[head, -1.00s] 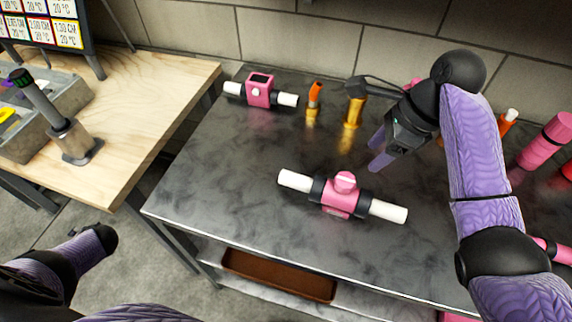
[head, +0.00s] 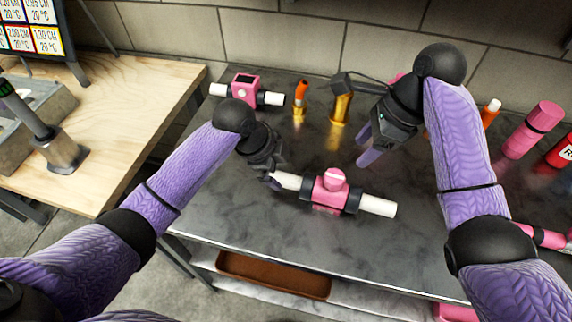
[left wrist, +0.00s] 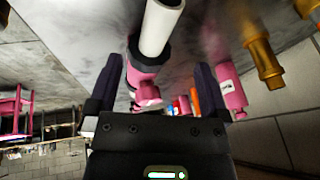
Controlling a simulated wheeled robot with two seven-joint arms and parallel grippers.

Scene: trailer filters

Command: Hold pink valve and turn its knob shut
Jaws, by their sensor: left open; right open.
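My left gripper (head: 272,182) is open at the valve's left white pipe end. My right gripper (head: 366,146) is open and empty above the table, behind and to the right of the knob, apart from the valve.
A second pink pipe device (head: 245,88) lies at the table's back left. Orange-brass pieces (head: 340,108) stand at the back. Pink and red cylinders (head: 534,128) stand at the right. A brown tray (head: 272,275) sits on the shelf below. The table's front is clear.

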